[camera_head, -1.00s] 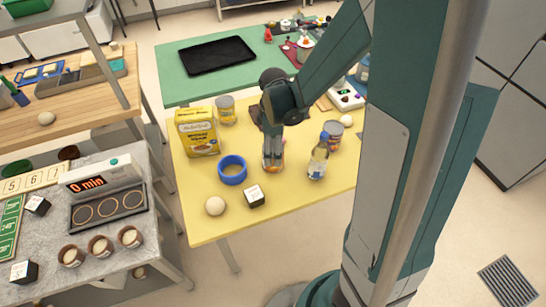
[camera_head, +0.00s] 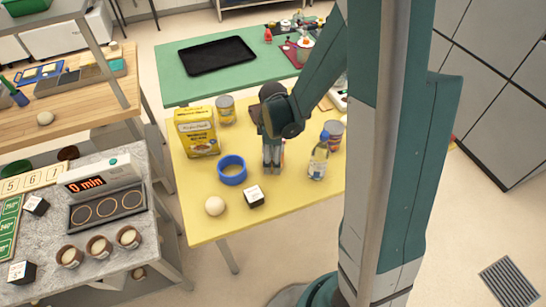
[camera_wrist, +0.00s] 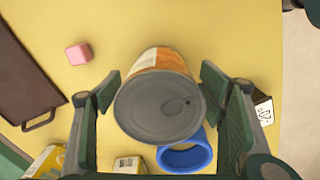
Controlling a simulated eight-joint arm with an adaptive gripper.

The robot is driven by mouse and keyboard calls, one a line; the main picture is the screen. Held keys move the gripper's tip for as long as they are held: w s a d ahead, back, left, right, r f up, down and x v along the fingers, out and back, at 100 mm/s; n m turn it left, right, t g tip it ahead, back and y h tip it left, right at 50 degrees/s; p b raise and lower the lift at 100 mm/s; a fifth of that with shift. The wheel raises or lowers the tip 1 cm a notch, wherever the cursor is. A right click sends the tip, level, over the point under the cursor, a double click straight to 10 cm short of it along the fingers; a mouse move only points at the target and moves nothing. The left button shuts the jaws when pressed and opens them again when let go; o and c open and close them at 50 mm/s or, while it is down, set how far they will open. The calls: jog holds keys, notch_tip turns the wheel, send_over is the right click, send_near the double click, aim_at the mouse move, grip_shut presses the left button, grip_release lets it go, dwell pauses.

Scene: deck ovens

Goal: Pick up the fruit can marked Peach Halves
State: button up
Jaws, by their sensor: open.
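A can with an orange and white label (camera_wrist: 163,60) stands on the yellow table, its grey pull-tab lid facing the wrist camera. The label's words cannot be read. My gripper (camera_wrist: 161,88) is open, with one finger on each side of this can. In the head view my gripper (camera_head: 272,168) points down at the table's middle and mostly hides the can. Two other cans stand on the table, one at the back left (camera_head: 226,112) and one at the right (camera_head: 334,137); their labels are unreadable.
Around my gripper are a yellow box (camera_head: 197,133), a blue ring (camera_head: 232,180), a water bottle (camera_head: 318,160), a pale ball (camera_head: 215,206) and a black-and-white cube (camera_head: 254,197). The wrist view shows a pink cube (camera_wrist: 79,53) and a dark board (camera_wrist: 22,85). The table's front right is clear.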

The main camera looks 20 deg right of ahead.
jog(key=c, duration=1.5)
jog(key=shift+r, duration=0.1)
jog(key=shift+r+p, duration=0.7)
jog(key=shift+r, duration=4.2)
